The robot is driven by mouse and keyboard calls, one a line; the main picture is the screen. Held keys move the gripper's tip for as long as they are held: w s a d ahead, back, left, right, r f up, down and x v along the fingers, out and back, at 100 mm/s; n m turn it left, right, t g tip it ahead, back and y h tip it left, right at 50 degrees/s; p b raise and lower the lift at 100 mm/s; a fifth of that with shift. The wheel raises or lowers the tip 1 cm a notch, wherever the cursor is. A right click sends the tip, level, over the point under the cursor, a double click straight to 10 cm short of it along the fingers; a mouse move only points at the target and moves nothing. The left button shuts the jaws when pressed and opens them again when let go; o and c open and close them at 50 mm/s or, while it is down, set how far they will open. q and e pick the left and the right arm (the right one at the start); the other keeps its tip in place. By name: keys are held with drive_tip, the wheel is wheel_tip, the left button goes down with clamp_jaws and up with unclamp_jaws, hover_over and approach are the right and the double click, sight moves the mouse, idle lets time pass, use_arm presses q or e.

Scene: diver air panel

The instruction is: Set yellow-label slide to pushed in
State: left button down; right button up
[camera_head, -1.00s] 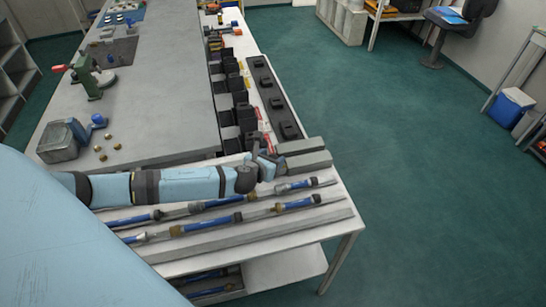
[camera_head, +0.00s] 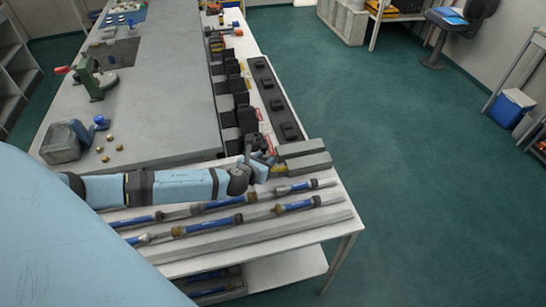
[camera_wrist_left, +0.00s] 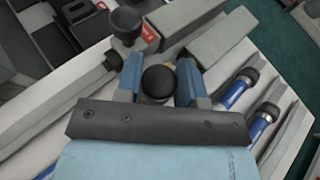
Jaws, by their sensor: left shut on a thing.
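My left gripper (camera_head: 263,160) is at the near end of the row of black slides, beside the grey blocks. In the left wrist view its two blue fingers (camera_wrist_left: 160,80) are closed on a round black knob (camera_wrist_left: 158,82). A small yellow patch (camera_head: 278,168) shows right beside the gripper in the head view. I take it for the label of the yellow-label slide, whose body is mostly hidden by my gripper. How far in the slide sits cannot be told. My right gripper is not in view.
Another black knob (camera_wrist_left: 125,22) stands just beyond the fingers, near a red label (camera_wrist_left: 150,36). Grey blocks (camera_head: 302,157) lie right of the gripper. Blue-and-black rods (camera_head: 296,204) lie on the white bench below my arm. Open floor (camera_head: 430,190) is to the right.

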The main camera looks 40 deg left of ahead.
use_arm(q)
drive_tip(key=shift+s+a, duration=0.8)
drive_tip(key=shift+s, duration=0.15)
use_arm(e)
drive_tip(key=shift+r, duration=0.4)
use_arm(q)
drive_tip(key=c, duration=0.8)
unclamp_jaws()
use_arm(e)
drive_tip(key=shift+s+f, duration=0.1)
use_arm(q)
drive_tip(key=v, duration=1.3)
drive_tip(key=shift+s+b, duration=0.3)
drive_tip(key=shift+s, duration=0.1)
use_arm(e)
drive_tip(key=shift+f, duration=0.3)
use_arm(q)
drive_tip(key=shift+r, duration=0.1)
